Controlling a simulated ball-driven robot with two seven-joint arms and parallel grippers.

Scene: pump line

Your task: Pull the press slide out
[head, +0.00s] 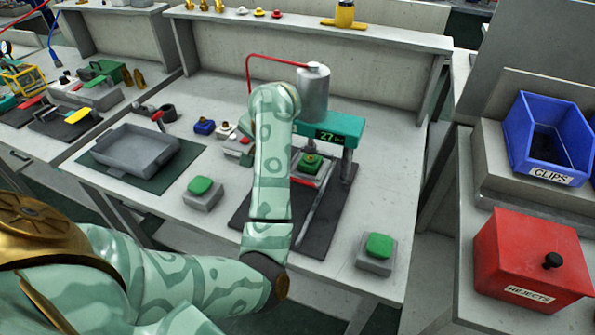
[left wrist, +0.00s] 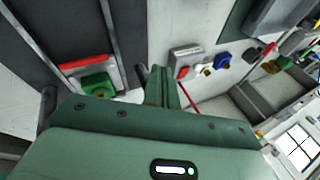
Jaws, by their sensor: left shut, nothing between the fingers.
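The press stands on the bench, with a grey cylinder (head: 313,92) on a teal frame (head: 335,127) whose display reads 27. Below it, the press slide (head: 306,181) carries a green block with a small brass-coloured piece, between metal rails on a dark mat. In the left wrist view, a green block with a red strip (left wrist: 86,64) beside the rails appears to be this slide. My left gripper (left wrist: 160,80) is shut and empty, to the right of that block and apart from it. In the head view my left arm hides it. My right gripper is not in view.
Green push buttons (head: 200,186) (head: 379,246) stand on either side of the press mat. A grey tray (head: 136,150) lies at left, with small blue and white parts (head: 205,127) nearby. A red rejects box (head: 530,262) and blue clips bin (head: 548,140) stand at right.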

